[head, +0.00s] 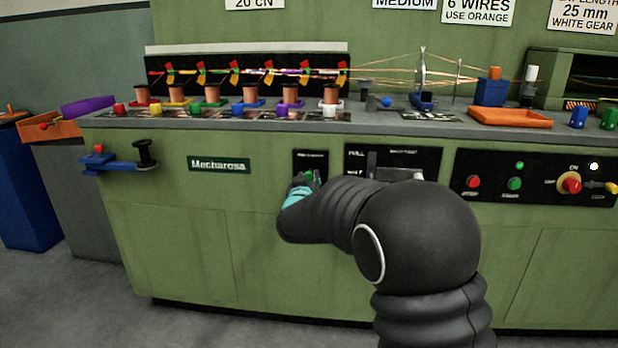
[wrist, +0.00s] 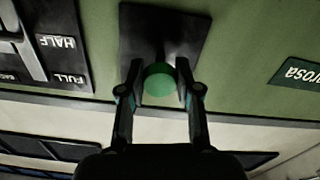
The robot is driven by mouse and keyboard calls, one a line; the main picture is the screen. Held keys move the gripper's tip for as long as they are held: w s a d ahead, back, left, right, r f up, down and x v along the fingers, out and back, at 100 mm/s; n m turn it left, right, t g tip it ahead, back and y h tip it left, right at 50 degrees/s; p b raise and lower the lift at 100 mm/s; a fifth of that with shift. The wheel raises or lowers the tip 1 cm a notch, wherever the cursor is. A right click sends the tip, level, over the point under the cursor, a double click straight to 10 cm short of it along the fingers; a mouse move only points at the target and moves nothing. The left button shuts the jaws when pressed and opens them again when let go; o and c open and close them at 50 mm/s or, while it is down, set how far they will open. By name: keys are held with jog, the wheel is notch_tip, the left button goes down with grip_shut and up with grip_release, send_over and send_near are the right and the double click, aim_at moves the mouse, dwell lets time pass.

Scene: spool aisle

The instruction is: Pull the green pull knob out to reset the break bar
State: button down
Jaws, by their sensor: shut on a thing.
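The green pull knob (wrist: 159,82) sits on a black plate (wrist: 186,22) on the green machine front. In the wrist view my gripper (wrist: 160,88) has one finger on each side of the knob and is shut on it. In the head view my gripper (head: 308,180) is at the same plate (head: 310,158), below the counter edge, and a bit of green shows at its tip. My arm hides the lower part of the plate. The break bar cannot be made out.
A black panel with a FULL/HALF lever (wrist: 32,45) is close beside the knob, partly behind my arm in the head view. A panel with red and green buttons (head: 515,183) is farther right. Spools (head: 208,95) and an orange tray (head: 510,117) stand on the counter above.

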jog(key=shift+s, duration=0.75)
jog(key=shift+f, duration=0.1)
jog(key=c, duration=0.8)
grip_release()
jog(key=shift+s, duration=0.1)
jog(key=shift+o, duration=0.2)
jog(key=s, duration=1.2)
jog(key=shift+a, duration=0.25)
